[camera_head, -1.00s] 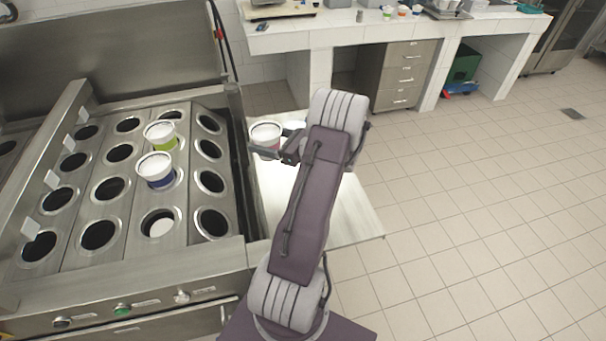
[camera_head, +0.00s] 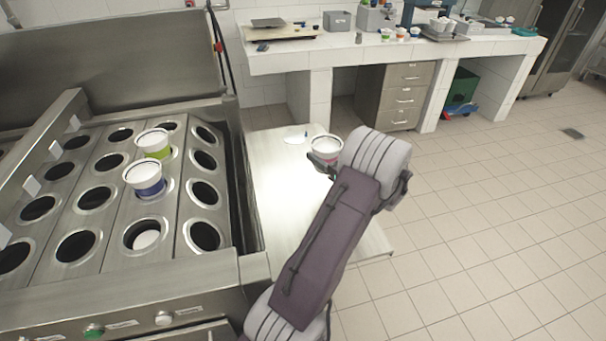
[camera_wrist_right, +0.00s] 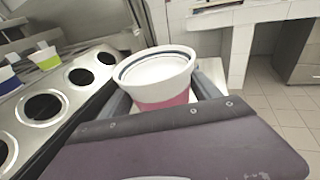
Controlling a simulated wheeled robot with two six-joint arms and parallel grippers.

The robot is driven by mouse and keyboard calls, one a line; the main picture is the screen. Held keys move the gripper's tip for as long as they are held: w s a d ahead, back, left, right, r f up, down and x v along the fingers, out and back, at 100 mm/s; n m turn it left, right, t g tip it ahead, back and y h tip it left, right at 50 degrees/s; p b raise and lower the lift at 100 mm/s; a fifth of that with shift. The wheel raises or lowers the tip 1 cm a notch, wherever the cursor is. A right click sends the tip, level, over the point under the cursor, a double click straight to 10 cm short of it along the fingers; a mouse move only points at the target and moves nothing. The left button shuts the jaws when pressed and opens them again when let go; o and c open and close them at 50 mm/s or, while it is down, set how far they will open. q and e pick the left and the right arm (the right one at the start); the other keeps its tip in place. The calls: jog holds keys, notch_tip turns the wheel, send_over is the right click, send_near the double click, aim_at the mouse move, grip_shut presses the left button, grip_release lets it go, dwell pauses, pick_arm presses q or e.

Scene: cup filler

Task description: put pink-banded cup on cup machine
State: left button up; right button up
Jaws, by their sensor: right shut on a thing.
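The pink-banded cup (camera_head: 326,144), white with a dark ring at the rim, is upright in my right gripper (camera_head: 325,160), above the side shelf to the right of the cup machine. In the right wrist view the pink-banded cup (camera_wrist_right: 158,84) sits between the two fingers of my right gripper (camera_wrist_right: 160,92), which is shut on it. The cup machine (camera_head: 120,220) fills the left with rows of round holes. A green-banded cup (camera_head: 154,146) and a blue-banded cup (camera_head: 145,181) stand in two of its holes. My left gripper is not in view.
A white tiled counter (camera_head: 290,60) with several cups and trays runs along the back. Open tiled floor (camera_head: 500,240) lies at the right.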

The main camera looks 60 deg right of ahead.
jog(key=w+f, duration=0.1)
jog(key=w, duration=0.1)
jog(key=w+d+f, duration=0.1)
jog(key=w+f, duration=0.1)
jog(key=w, duration=0.1)
jog(key=w+f, duration=0.2)
jog(key=w, duration=0.1)
jog(key=shift+w+d+b, duration=0.15)
jog(key=shift+b, duration=0.2)
notch_tip(320, 180, down, 4)
jog(key=shift+r+b, duration=0.1)
jog(key=shift+b, duration=0.3)
jog(key=shift+f, duration=0.3)
jog(key=o, duration=1.8)
jog(key=shift+c, duration=0.2)
